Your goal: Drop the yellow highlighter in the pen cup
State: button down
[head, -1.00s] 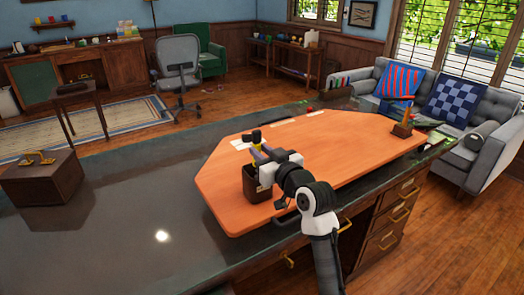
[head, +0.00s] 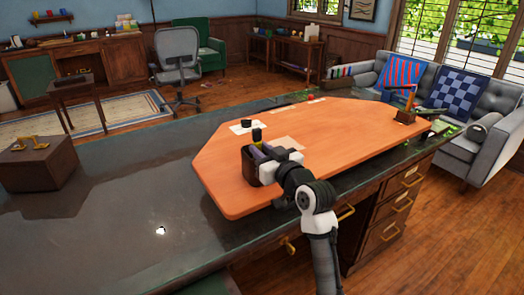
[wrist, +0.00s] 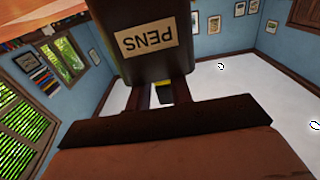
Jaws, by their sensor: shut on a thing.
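The dark pen cup (head: 249,172) stands upright on the orange desk mat. Its "PENS" label (wrist: 147,39) shows upside down in the wrist view. My gripper (head: 262,152) is shut on the yellow highlighter (head: 256,143), whose black end points up above the fingers. The highlighter is roughly upright over the cup's mouth. Its lower end is hidden by the fingers and the cup, so I cannot tell how far inside it is. In the wrist view a bit of yellow highlighter (wrist: 163,92) shows between the fingers, close to the cup.
The orange mat (head: 330,155) lies on a dark glossy desk (head: 110,235). A small black round object (head: 246,122) stands on white paper behind the cup. A wooden box (head: 38,165) sits at the left, and a small brown stand (head: 405,116) at the mat's right. The mat's middle is mostly clear.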

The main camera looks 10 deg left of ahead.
jog(key=shift+f, duration=0.25)
jog(key=c, duration=1.2)
grip_release()
jog(key=shift+a+f, duration=0.1)
jog(key=shift+o, duration=0.2)
jog(key=b+v, duration=0.3)
jog(key=v, duration=1.1)
jog(key=shift+r+b, duration=0.25)
jog(key=shift+b, duration=0.05)
jog(key=shift+w, duration=0.1)
